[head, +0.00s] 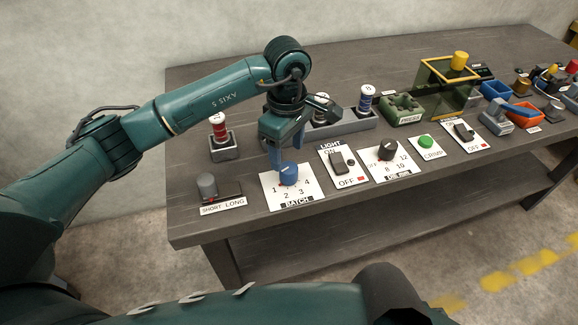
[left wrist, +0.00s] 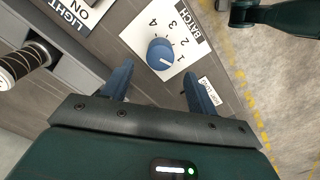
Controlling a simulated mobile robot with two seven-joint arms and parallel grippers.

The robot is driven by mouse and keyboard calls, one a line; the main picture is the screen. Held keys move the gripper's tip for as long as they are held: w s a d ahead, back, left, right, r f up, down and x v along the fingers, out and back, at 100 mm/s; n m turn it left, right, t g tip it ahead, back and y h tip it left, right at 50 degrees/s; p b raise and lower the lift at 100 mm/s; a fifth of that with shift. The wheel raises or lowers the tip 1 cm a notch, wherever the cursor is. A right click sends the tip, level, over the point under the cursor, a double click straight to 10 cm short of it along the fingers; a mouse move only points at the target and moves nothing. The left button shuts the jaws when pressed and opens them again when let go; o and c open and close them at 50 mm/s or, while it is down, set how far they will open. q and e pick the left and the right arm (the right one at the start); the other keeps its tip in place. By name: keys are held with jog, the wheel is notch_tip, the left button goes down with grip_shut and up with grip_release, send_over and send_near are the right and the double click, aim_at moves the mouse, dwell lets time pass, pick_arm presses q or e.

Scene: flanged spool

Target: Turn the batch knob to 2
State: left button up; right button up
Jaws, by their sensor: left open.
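The batch knob (head: 288,174) is a blue round knob on a white plate (head: 306,190) marked 1 to 4 and BATCH. It also shows in the left wrist view (left wrist: 161,53), where a white pointer line on it appears to point toward the 1. My left gripper (head: 286,158) is over the knob in the head view, its blue fingers pointing down. In the left wrist view its fingers (left wrist: 157,74) are spread apart, with the knob beyond the gap and nothing between them. I cannot tell whether a finger touches the knob. My right gripper is not in view.
A SHORT/LONG slider (head: 207,187) stands left of the plate. A light switch (head: 339,163) and a black dial (head: 388,150) stand to its right. A red-and-white spool (head: 219,127) stands behind on a grey block. Bins and a green press (head: 430,100) fill the right side.

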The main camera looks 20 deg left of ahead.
aim_at(288, 167)
pick_arm(q)
notch_tip(288, 167, down, 6)
jog(key=shift+f, duration=0.2)
jog(key=c, duration=1)
